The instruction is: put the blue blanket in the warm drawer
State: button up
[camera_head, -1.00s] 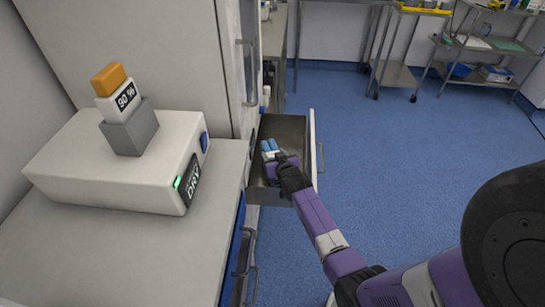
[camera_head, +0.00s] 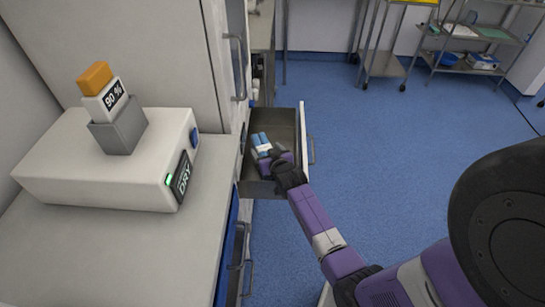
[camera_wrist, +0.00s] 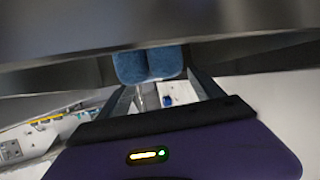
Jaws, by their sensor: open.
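The blue blanket (camera_head: 262,138), a pair of small blue rolls, lies in the open metal drawer (camera_head: 287,119). In the wrist view the blanket (camera_wrist: 148,65) shows at the tips of the fingers. My gripper (camera_head: 265,150) reaches down into the drawer over its near side. It also shows in the wrist view (camera_wrist: 163,84), with its two fingers spread apart and the blanket between or just beyond their tips. I cannot tell whether the fingers touch it. The blanket's lower part is hidden by my gripper in the head view.
The drawer front (camera_head: 304,145) stands pulled out to the right of the white cabinet (camera_head: 130,45). A white device marked DRY (camera_head: 90,165) sits on the counter at left. Blue floor is clear to the right; metal trolleys (camera_head: 385,62) stand at the back.

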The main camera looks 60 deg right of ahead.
jog(key=p+v, duration=0.1)
jog(key=v, duration=0.8)
jog(key=shift+s+a+r, duration=0.15)
